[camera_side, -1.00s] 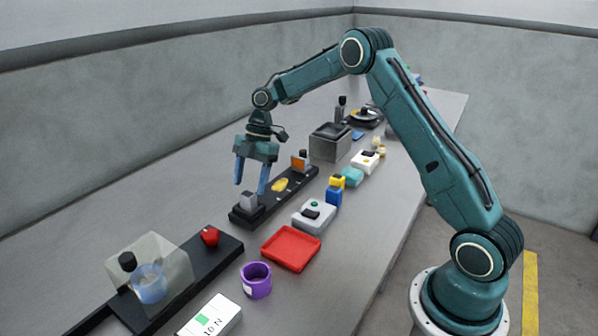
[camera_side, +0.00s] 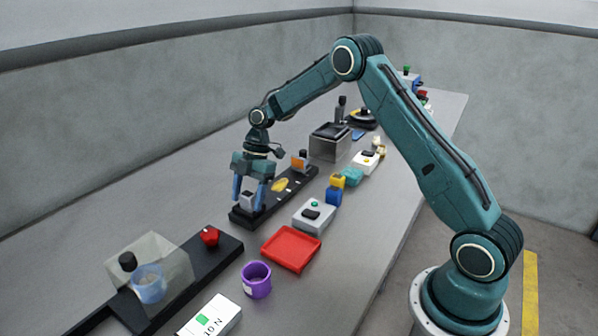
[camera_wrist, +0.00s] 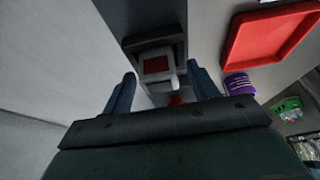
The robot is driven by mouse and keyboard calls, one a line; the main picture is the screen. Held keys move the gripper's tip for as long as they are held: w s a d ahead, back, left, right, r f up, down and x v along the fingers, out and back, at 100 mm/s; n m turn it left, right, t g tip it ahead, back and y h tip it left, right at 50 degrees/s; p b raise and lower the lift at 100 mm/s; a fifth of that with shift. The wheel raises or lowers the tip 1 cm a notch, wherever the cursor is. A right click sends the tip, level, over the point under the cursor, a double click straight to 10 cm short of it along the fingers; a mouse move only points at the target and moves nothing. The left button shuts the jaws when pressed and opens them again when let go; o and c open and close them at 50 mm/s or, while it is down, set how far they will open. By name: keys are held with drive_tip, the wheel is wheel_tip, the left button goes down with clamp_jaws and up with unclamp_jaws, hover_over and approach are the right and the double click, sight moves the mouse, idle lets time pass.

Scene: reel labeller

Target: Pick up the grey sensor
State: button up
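The grey sensor (camera_side: 247,199) is a small light grey block at the near end of a long black rail (camera_side: 292,188). It stands on a dark mount (camera_side: 243,216) on that rail. My gripper (camera_side: 249,206) is down at the sensor, its two blue fingers apart on either side of it. In the wrist view the sensor (camera_wrist: 157,67) shows a red face and lies between and just beyond my fingertips (camera_wrist: 161,80). A gap shows on each side, so the fingers do not appear to touch it.
An orange block (camera_side: 298,163) and a yellow piece (camera_side: 280,185) are farther along the rail. A red tray (camera_side: 291,249), a grey button box (camera_side: 314,216) and a purple cup (camera_side: 256,280) stand to the right. A red knob (camera_side: 209,236) is on a nearer black rail. The bench left of the rail is clear.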

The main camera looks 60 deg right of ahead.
sight(248, 194)
drive_tip(key=c, duration=0.9)
drive_tip(key=shift+r, duration=0.2)
wheel_tip(248, 194, up, 10)
drive_tip(key=shift+f, duration=0.15)
idle(0.3)
